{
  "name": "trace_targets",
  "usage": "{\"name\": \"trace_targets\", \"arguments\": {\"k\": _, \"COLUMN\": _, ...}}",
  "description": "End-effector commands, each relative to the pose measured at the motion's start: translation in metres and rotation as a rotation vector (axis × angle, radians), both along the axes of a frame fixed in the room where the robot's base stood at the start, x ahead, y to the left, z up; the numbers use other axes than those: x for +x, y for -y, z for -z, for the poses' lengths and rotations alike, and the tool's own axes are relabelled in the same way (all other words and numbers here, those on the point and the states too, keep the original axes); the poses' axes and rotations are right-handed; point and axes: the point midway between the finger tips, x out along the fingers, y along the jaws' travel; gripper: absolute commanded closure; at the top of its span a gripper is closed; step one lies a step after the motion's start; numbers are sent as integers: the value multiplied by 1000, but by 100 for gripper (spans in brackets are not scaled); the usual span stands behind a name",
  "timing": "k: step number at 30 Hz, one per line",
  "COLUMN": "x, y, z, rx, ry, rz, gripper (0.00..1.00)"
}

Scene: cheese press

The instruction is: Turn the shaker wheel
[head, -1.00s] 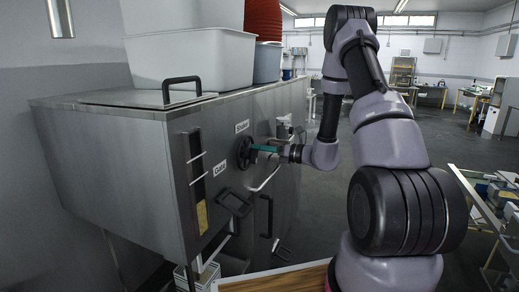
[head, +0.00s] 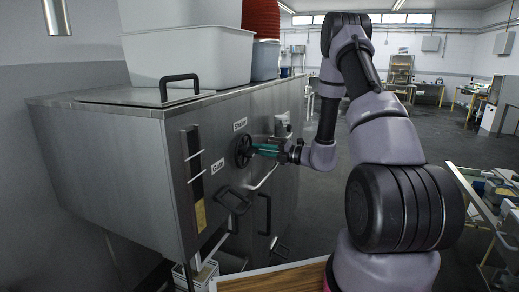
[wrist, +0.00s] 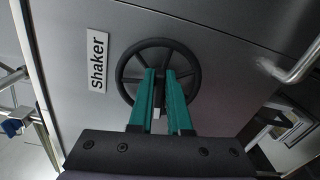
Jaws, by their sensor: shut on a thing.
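The shaker wheel (head: 241,152) is a dark, round, spoked handwheel on the front of the steel vat, just below the "Shaker" label (head: 240,125). In the wrist view the wheel (wrist: 121,74) faces me, with the label (wrist: 97,62) to its left. My gripper (head: 256,149) reaches the wheel from the right. Its green fingers (wrist: 160,74) lie over the wheel's middle and lower part and are shut on it. They hide the hub and part of the lower rim, so the exact part held is hard to tell.
The steel vat (head: 120,145) carries a white tub (head: 185,62) on top. Open floor lies behind my arm.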

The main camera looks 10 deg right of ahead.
Motion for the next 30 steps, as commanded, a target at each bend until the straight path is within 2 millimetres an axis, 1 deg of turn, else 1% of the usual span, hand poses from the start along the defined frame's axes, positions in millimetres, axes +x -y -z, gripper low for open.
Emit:
{"name": "trace_targets", "arguments": {"k": 6, "x": 0, "y": 1, "z": 7, "rx": 112, "ry": -159, "rz": 2, "gripper": 100}}
{"name": "trace_targets", "arguments": {"k": 15, "x": 0, "y": 1, "z": 12, "rx": 233, "ry": -323, "rz": 3, "gripper": 100}}
{"name": "trace_targets", "arguments": {"k": 22, "x": -1, "y": 1, "z": 14, "rx": 283, "ry": -393, "rz": 3, "gripper": 100}}
{"name": "trace_targets", "arguments": {"k": 30, "x": -1, "y": 1, "z": 15, "rx": 301, "ry": -419, "rz": 3, "gripper": 100}}
